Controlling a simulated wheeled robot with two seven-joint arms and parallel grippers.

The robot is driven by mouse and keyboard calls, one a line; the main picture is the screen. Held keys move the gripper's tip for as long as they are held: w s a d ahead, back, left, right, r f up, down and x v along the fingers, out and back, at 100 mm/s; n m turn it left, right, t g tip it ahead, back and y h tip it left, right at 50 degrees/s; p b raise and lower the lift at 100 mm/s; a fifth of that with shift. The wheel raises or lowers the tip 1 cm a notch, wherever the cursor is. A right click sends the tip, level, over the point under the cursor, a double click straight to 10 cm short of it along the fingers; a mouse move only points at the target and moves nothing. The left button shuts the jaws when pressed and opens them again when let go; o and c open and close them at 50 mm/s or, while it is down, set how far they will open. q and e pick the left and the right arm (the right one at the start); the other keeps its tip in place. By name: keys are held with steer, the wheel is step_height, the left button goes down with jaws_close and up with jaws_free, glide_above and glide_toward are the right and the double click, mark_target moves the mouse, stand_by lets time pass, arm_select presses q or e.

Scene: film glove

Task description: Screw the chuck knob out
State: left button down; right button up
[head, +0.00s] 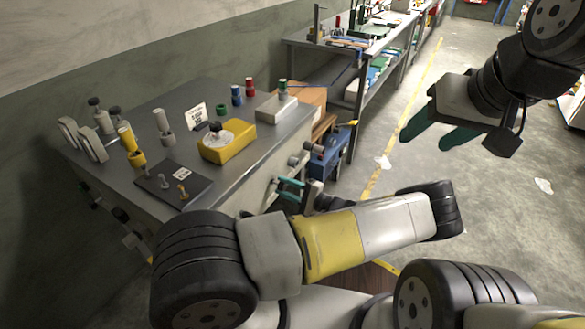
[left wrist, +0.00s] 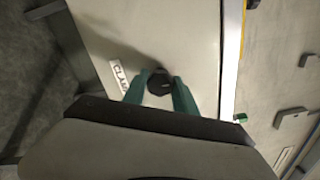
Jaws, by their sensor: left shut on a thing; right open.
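My left gripper (head: 290,189) is at the side face of the metal workbench, its teal fingers pointing left toward the panel. In the left wrist view its two fingers (left wrist: 160,90) are closed on the sides of a dark, many-sided knob (left wrist: 159,83). The knob sits on a pale panel (left wrist: 185,40) beside a white label (left wrist: 119,76), which seems to begin "CLA"; the rest is hard to read. In the head view I cannot make out this knob behind the fingers. My right gripper (head: 441,127) is open and empty, raised over the floor at the right.
The workbench top (head: 235,175) carries a yellow block (head: 226,147), a dark plate (head: 172,184), a pale box (head: 277,107) and several small coloured cylinders. Grey fittings (head: 308,147) protrude from its side close to my left gripper. A blue device (head: 327,160) stands behind them.

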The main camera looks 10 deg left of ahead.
arm_select(q)
steer(key=c, duration=1)
jaws_free()
steer(key=v, duration=0.7)
steer(key=shift+d, duration=0.4)
steer(key=shift+s, duration=0.1)
